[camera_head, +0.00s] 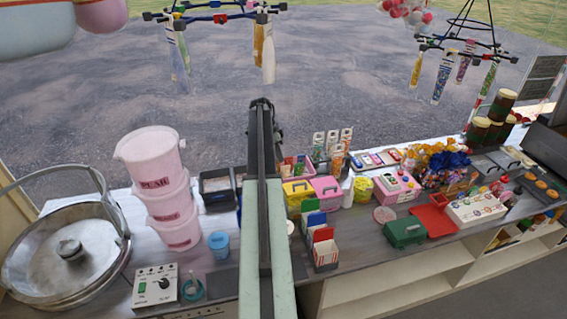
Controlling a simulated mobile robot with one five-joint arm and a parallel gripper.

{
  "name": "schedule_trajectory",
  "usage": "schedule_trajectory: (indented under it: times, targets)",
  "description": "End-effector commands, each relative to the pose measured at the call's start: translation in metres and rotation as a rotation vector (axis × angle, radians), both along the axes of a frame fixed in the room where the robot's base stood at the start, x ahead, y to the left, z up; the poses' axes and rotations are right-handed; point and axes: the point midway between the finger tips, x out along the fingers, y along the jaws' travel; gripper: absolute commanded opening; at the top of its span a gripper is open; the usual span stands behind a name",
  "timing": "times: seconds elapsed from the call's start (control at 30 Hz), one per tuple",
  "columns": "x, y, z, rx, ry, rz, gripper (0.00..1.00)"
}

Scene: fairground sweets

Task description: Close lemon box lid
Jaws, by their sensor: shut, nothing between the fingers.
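A small yellow box (298,191), which may be the lemon box, stands on the counter just right of my arm, in the middle of the view. It has a dark handle on top. I cannot tell whether its lid is fully down, and no lemon label is readable. My gripper (262,103) is at the far end of my arm, beyond the counter's back edge and over the grey ground in the picture. It is shut and empty, well apart from the yellow box. My arm hides the strip of counter left of the box.
A pink box (327,190) stands right beside the yellow one, with upright card holders (325,250) in front. Left of my arm are a dark tray (216,188), stacked pink tubs (168,190) and a blue cup (219,243). Hanging racks (465,45) are above.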

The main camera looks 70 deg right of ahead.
Motion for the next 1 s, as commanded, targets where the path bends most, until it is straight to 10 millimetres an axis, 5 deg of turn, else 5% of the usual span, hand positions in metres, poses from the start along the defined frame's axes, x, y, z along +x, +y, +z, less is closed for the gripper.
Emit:
schedule_trajectory:
  times: [0.03,0.13,0.43,1.0]
  targets:
    - [-0.019,-0.021,0.011,-0.011,0.004,-0.062,0.0]
    - [-0.041,-0.036,0.013,-0.026,0.01,-0.129,0.0]
    - [-0.038,-0.034,0.0,-0.029,0.01,-0.13,0.0]
    - [-0.066,-0.035,-0.107,-0.028,0.01,-0.124,0.0]
